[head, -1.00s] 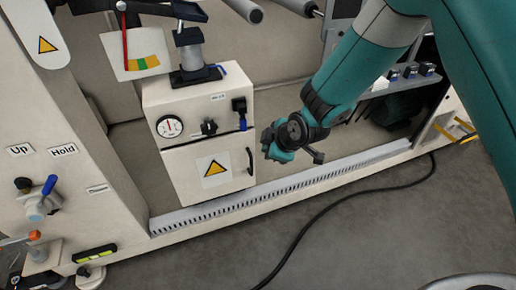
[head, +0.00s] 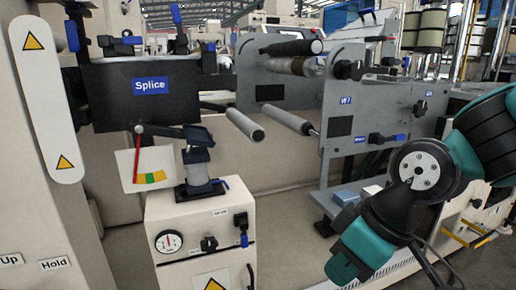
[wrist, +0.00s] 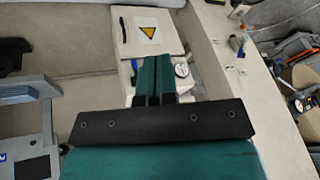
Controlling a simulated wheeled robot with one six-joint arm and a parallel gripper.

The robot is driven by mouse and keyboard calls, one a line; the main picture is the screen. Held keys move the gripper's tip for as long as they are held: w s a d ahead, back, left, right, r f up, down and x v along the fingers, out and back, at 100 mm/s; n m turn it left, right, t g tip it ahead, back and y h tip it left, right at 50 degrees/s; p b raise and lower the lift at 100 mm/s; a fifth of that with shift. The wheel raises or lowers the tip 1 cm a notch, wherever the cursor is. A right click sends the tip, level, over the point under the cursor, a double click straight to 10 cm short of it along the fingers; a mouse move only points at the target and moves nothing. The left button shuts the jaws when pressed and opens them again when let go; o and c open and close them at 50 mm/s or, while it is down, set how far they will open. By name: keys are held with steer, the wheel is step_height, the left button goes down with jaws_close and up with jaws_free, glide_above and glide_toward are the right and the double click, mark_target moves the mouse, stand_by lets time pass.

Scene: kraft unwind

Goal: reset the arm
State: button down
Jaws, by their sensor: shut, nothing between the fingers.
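My gripper (wrist: 154,78) shows in the wrist view as two teal fingers lying side by side, shut and empty. Behind the fingertips in that view is the cream cabinet (wrist: 165,27) with its yellow warning triangle and round gauge; I cannot tell the distance. In the head view my teal arm is bent at the right, in front of the grey machine frame. I cannot make out the fingertips there.
The cabinet (head: 165,209) stands at lower centre left, with a black post and a dial plate (head: 146,168) above it. The black Splice box (head: 150,88) and rollers (head: 245,124) are higher up. The grey side plate (head: 375,110) stands behind my arm.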

steer(key=s+d+r+m+g, duration=0.1)
steer(key=s+d+r+m, duration=0.15)
steer(key=s, duration=0.55)
step_height(320, 180, up, 30)
steer(key=p, duration=2.9)
steer(key=shift+s+d+h+p, duration=0.25)
steer(key=shift+d+h+p, duration=0.05)
steer(key=shift+f, duration=0.1)
